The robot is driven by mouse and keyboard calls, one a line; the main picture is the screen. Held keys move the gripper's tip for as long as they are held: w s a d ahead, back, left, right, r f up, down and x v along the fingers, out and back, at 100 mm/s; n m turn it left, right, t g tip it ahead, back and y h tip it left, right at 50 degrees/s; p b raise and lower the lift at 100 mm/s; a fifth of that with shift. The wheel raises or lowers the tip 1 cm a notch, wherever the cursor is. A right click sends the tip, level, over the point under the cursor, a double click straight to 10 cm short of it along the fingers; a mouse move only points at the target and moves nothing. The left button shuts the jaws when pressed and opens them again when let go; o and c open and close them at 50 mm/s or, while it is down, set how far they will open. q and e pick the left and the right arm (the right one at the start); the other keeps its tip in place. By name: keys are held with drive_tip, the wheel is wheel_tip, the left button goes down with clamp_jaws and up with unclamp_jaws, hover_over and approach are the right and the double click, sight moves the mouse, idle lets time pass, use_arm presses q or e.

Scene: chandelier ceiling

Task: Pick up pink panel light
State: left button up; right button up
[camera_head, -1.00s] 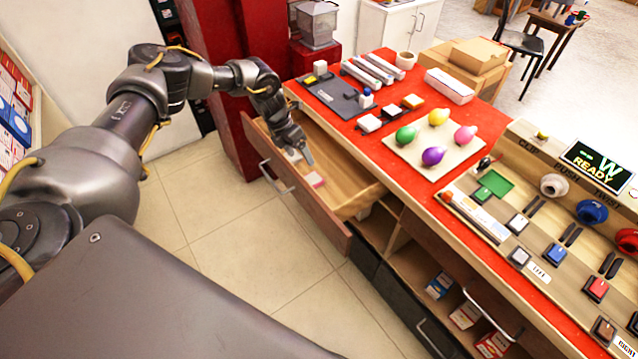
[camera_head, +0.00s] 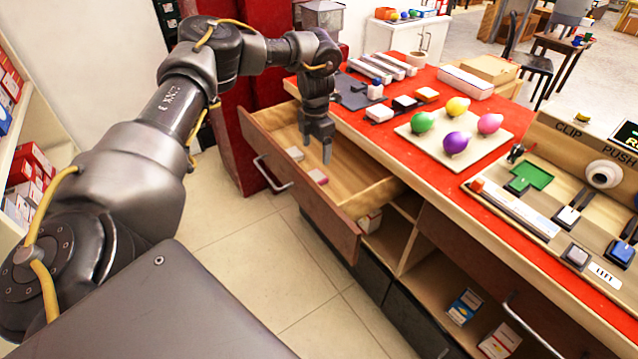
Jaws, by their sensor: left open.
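A similar small white block (camera_head: 295,153) lies in the drawer, further back and to the left. My left gripper (camera_head: 317,150) points down over the drawer, open and empty. Its fingertips are just behind and above the pink panel light in the picture, apart from it. The pink panel light is in plain view. My right gripper is out of view.
The drawer's front wall and handle (camera_head: 272,174) stand out from the red-topped counter (camera_head: 395,135). On the counter are a board with several coloured balloon-like bulbs (camera_head: 455,143), small switches and a control panel (camera_head: 590,175). Tiled floor (camera_head: 235,225) is clear left of the drawer.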

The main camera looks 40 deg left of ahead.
use_arm(q)
hover_over(315, 176)
drive_tip(key=f, duration=0.5)
drive_tip(key=shift+d+f, duration=0.2)
drive_tip(key=shift+d, duration=0.1)
drive_tip(key=shift+a+f, duration=0.15)
drive_tip(key=shift+f, duration=1.15)
drive_tip(key=shift+a+f, duration=0.15)
drive_tip(key=shift+f, duration=1.15)
drive_tip(key=c, duration=1.1)
drive_tip(key=shift+r, duration=0.1)
